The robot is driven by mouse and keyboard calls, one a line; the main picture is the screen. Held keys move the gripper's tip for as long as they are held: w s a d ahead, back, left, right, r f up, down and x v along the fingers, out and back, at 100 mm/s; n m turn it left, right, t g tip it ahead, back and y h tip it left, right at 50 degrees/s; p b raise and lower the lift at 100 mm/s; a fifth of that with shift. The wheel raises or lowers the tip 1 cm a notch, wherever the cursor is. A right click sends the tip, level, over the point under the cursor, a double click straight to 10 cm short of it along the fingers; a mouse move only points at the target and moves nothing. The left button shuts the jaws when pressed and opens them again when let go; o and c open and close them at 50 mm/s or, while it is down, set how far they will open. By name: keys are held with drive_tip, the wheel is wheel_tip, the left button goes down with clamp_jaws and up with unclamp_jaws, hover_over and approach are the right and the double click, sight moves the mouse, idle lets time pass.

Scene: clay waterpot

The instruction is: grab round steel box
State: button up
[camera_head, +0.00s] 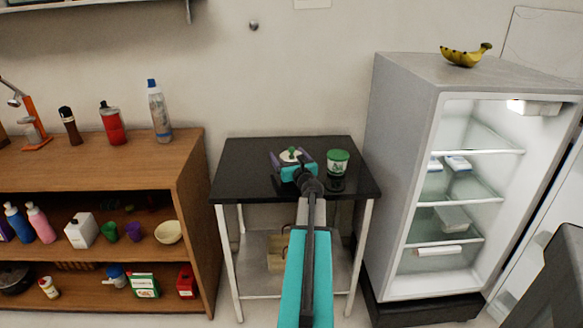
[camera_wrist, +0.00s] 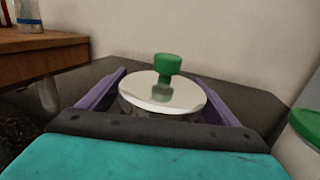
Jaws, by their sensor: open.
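The round steel box (camera_wrist: 163,92) has a shiny flat lid with a green knob on top. It stands upright on the black table top (camera_head: 238,182), and in the head view its lid (camera_head: 290,154) shows just beyond my gripper. My gripper (camera_wrist: 163,84) is open, with one purple finger on the left of the box and one on the right. I cannot tell whether the fingers touch it. The lower part of the box is hidden behind the teal and black gripper body. In the head view my arm hides the near side.
A white jar with a green lid (camera_head: 337,162) stands close to the right of my gripper. A wooden shelf (camera_head: 190,165) with bottles and bowls is on the left. An open fridge (camera_head: 400,150) with bananas (camera_head: 464,56) on top is on the right. The wall is behind.

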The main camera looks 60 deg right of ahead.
idle(0.4)
drive_tip(key=c, duration=1.2)
drive_tip(key=shift+c, duration=0.2)
drive_tip(key=shift+r, duration=0.1)
drive_tip(key=shift+r, duration=0.7)
wheel_tip(320, 180, up, 2)
drive_tip(key=shift+r+p, duration=0.1)
drive_tip(key=shift+p, duration=0.3)
drive_tip(key=s+r, duration=0.1)
drive_tip(key=s, duration=1.5)
drive_tip(key=shift+r+b, duration=0.15)
drive_tip(key=shift+b, duration=0.2)
drive_tip(key=shift+d, duration=0.1)
